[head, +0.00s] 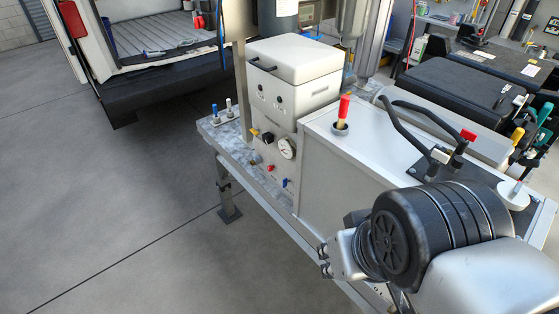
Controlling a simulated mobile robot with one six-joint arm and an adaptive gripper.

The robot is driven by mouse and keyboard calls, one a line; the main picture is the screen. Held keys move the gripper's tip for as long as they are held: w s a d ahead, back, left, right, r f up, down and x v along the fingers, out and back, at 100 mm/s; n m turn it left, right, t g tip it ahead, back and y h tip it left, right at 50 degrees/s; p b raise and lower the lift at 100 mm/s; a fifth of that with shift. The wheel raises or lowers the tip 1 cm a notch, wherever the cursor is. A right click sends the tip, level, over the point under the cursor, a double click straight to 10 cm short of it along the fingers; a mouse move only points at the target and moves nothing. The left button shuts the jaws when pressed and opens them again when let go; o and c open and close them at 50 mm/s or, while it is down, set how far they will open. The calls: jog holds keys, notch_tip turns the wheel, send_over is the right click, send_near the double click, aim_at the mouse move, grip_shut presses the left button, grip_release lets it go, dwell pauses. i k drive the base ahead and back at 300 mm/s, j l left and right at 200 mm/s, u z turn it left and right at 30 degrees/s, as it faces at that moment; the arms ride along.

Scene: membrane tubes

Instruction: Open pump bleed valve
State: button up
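No label shows which valve is the pump bleed valve. A red-handled valve (466,136) sits on black hoses at the right. A red and yellow upright handle (343,108) stands on the silver housing. My arm fills the lower right, in front of the housing. My gripper's fingers cannot be seen.
The silver housing (340,165) and its bench frame run toward my arm. Black hoses (425,115) arch over its top. Two small blue-handled and white-handled fittings (229,107) stand on the bench's left end. An open van (150,40) is behind. The floor at left is clear.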

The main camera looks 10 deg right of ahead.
aim_at(256, 133)
jog(key=i+j+u, duration=0.15)
jog(key=i+j, duration=0.2)
jog(key=i+j+u, duration=0.2)
jog(key=i, duration=0.4)
jog(key=j, duration=0.1)
